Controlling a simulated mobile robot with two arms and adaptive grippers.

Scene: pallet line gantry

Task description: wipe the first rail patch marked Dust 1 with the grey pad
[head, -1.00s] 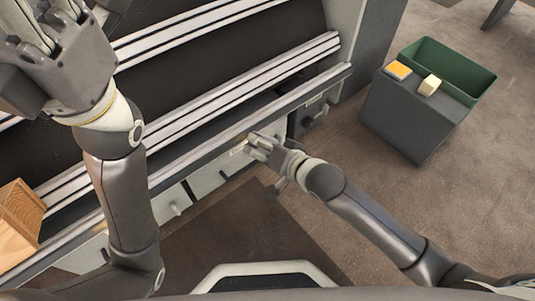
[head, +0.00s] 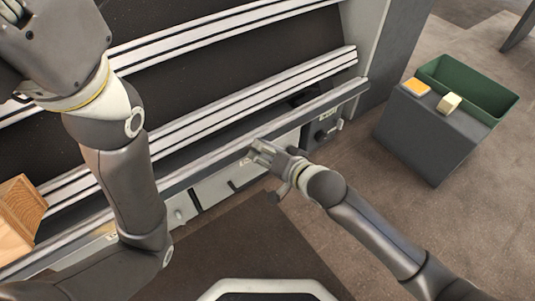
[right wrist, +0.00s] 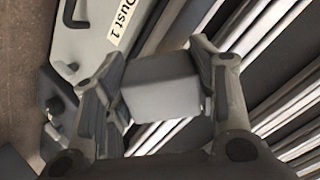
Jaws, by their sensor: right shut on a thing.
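My right gripper (head: 262,150) is over the front rail edge of the line, close to its front side. In the right wrist view the right gripper (right wrist: 160,72) is shut on the grey pad (right wrist: 165,90), a block held between both fingers. A white label reading Dust 1 (right wrist: 125,28) is on the light panel beside the pad. The dust patch itself cannot be made out, and I cannot tell whether the pad touches the rail (head: 205,158). My left gripper (head: 15,12) is at the top left, cut by the frame edge; its fingers cannot be judged.
Pale double rails (head: 235,103) cross the dark bed. A wooden crate (head: 20,215) is at the left. A grey cabinet (head: 425,137) at the right carries an orange-topped block (head: 416,87) and a cream block (head: 449,103), beside a green bin (head: 478,82). Knobs and handles stick out of the front panel.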

